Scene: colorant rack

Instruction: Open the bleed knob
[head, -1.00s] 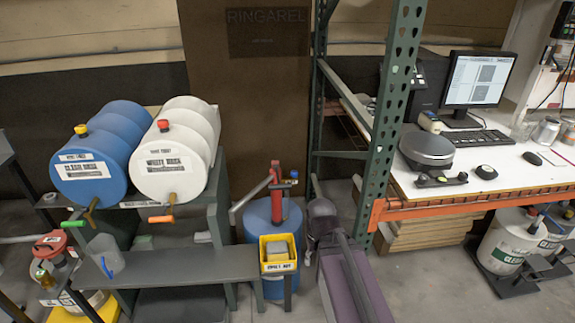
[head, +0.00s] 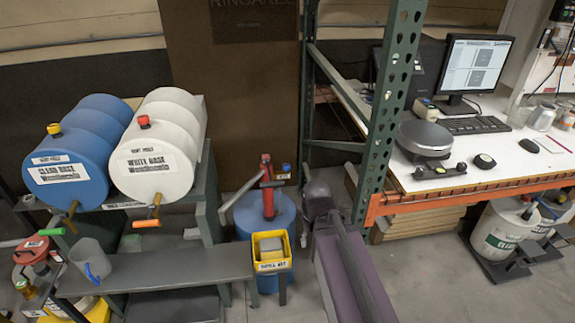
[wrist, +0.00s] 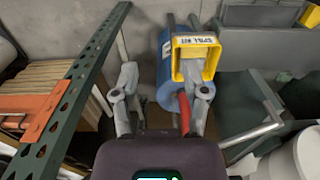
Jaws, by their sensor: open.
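A knob labelled as the bleed knob cannot be made out. A yellow knob (head: 54,129) tops the blue CLEAR BASE drum (head: 70,172). A red knob (head: 144,121) tops the WHITE BASE drum (head: 155,160). A red hand pump (head: 268,190) stands on a lower blue drum (head: 245,222), with a small blue cap (head: 286,168) beside the pump's top. In the wrist view, my gripper (wrist: 163,78) is open and empty, its fingers spread above the floor near the lower blue drum. The red pump (wrist: 184,115) shows partly beside the right finger. The fingers are not distinguishable in the head view.
A yellow spill kit bin (head: 271,265) sits before the pump. A grey bench (head: 180,272) runs left of it. A green rack post (head: 385,110) and orange beam (head: 400,200) stand right of my arm. Bare floor (head: 440,275) lies at the lower right.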

